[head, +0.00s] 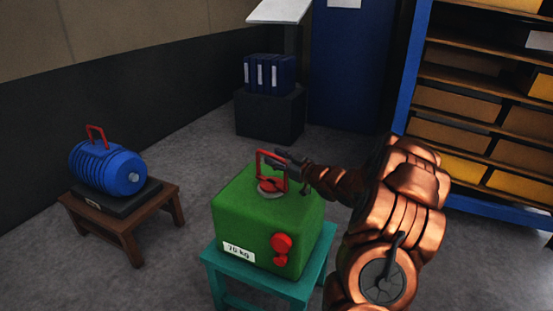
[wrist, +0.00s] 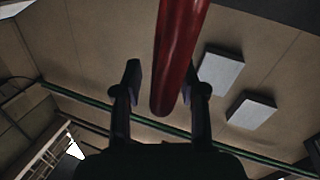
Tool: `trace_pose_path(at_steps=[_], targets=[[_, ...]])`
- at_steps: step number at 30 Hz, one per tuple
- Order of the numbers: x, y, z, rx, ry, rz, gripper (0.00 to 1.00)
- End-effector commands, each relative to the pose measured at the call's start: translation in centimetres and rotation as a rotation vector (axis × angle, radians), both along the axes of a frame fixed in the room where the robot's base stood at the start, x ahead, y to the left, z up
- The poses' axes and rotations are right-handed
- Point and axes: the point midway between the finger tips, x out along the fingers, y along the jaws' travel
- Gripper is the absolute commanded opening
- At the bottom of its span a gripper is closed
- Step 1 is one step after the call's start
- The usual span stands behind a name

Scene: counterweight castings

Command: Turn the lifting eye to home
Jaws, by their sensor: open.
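The lifting eye (head: 258,166) is a red upright loop on a round pale base on top of the green casting (head: 236,212). The casting has a "70 kg" label on its front. My gripper (head: 281,158) is at the loop's upper right side in the head view. In the wrist view my gripper (wrist: 163,72) is open, and a red bar of the lifting eye (wrist: 178,50) runs between its two fingers. Gaps show on both sides of the bar, so no grip is seen. The gripper and arm hide part of the loop's right side.
The casting stands on a teal stool (head: 257,287). A blue motor (head: 108,170) with a red handle sits on a brown stool (head: 127,225) at left. Blue binders (head: 268,75) stand on a dark box behind. A shelf rack (head: 460,100) is at right. Open floor lies between the stools.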

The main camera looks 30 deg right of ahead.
Motion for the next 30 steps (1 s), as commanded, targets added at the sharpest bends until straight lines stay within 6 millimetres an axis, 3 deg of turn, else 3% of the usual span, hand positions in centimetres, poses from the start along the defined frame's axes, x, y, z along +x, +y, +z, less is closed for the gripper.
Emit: trace_pose_path(at_steps=[3, 15, 30], targets=[[-0.02, -0.01, -0.01, 0.0, 0.0, 0.0, 0.4], [-0.03, -0.01, -0.05, 0.001, 0.001, 0.0, 0.0], [-0.05, 0.02, -0.09, 0.001, 0.001, 0.001, 0.0]])
